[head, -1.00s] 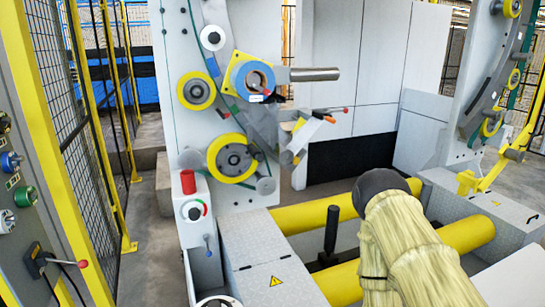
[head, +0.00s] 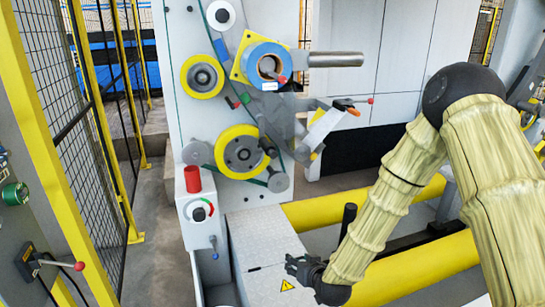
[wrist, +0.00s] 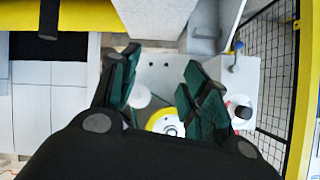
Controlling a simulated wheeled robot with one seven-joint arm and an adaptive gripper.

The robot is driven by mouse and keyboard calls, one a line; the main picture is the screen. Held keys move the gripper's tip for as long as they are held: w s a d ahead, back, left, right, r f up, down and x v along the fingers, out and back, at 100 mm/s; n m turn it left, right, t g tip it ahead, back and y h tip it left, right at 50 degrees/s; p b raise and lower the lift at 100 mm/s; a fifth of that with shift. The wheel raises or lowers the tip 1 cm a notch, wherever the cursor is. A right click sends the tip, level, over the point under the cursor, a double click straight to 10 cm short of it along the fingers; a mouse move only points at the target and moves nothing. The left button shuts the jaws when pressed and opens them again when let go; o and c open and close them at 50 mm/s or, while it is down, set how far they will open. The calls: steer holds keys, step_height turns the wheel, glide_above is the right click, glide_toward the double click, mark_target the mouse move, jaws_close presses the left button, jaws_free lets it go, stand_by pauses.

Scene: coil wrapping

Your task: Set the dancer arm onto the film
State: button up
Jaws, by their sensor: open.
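The blue-rimmed film roll (head: 250,62) sits high on the white machine panel, in front of a yellow plate. Below and right of it, a grey arm assembly (head: 318,125) with red- and orange-tipped levers juts out; I cannot tell for sure which part is the dancer arm. My gripper (head: 303,268) is low, over the grey step plate, well below the roll and touching neither. In the wrist view my gripper (wrist: 160,92) is open, its green-padded fingers apart with nothing between them. Beyond them shows a yellow-rimmed roller (wrist: 164,121), partly hidden.
A control box (head: 201,212) with a red cylinder stands left of my gripper. A black upright handle (head: 348,222) and yellow beams (head: 425,272) lie near my forearm. A yellow-posted mesh fence (head: 105,150) runs along the left. A steel bar (head: 335,60) sticks out near the roll.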

steer(key=w+a+r+t, duration=0.3)
steer(key=w+r, duration=0.5)
steer(key=r, duration=0.6)
steer(key=t+y, duration=0.2)
steer(key=t, duration=0.1)
glide_toward(274, 156)
steer(key=shift+n, duration=0.3)
steer(key=p+x, duration=0.2)
steer(key=x, duration=0.9)
steer(key=shift+w+a, duration=0.1)
steer(key=shift+c, duration=0.3)
jaws_close()
